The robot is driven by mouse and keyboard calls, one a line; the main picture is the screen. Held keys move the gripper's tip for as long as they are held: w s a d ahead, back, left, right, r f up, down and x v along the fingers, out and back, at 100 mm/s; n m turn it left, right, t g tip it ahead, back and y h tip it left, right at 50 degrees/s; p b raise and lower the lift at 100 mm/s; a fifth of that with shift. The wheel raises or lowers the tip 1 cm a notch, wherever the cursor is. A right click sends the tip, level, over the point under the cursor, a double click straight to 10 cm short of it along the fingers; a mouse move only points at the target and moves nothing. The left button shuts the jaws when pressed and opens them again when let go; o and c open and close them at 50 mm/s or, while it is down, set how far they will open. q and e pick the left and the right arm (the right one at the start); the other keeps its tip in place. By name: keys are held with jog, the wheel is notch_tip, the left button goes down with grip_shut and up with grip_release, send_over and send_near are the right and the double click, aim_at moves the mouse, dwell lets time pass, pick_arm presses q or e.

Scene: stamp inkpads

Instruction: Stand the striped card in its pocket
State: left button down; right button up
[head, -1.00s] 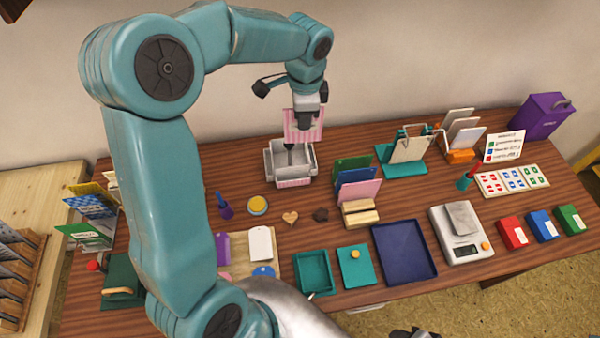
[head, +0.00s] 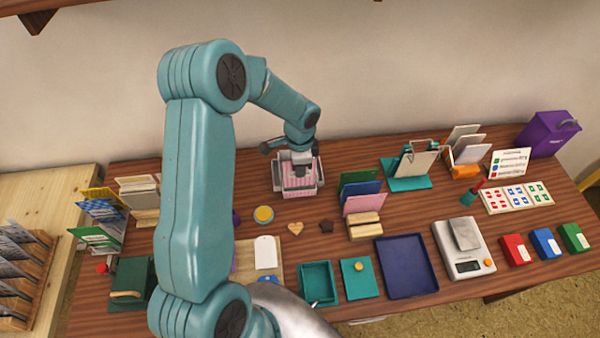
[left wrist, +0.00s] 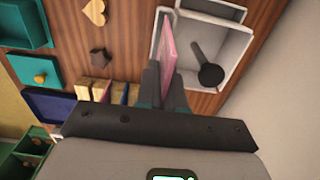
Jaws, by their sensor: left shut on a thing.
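The striped card (head: 296,179), pink and white, is held upright by my left gripper (head: 300,168) at the white divided box (head: 320,178). The box has a pink striped front. In the left wrist view, my left gripper (left wrist: 162,82) is shut on the card (left wrist: 168,48), seen nearly edge-on. The card reaches down into the narrow front compartment of the box (left wrist: 235,40). Whether its lower edge touches the floor is hidden. A dark round-ended tool (left wrist: 208,73) stands in the larger compartment. My right gripper is not in view.
Coloured cards (head: 358,190) stand in a wooden holder right of the box. A teal stand (head: 405,184) is farther right. The wall is close behind.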

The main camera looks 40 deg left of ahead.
aim_at(300, 186)
pick_arm(q)
jog(key=f, duration=0.3)
jog(key=shift+s+d+f, duration=0.1)
jog(key=shift+s+f, duration=0.05)
jog(key=shift+s, duration=0.05)
jog(key=shift+w+f, duration=0.2)
jog(key=shift+f, duration=0.15)
jog(key=c, duration=1.3)
grip_release()
jog(key=shift+s, duration=0.1)
jog(key=shift+o, duration=0.2)
jog(key=shift+r, duration=0.3)
notch_tip(300, 186, up, 12)
jog(key=shift+f+b, duration=0.1)
jog(key=shift+b, duration=0.75)
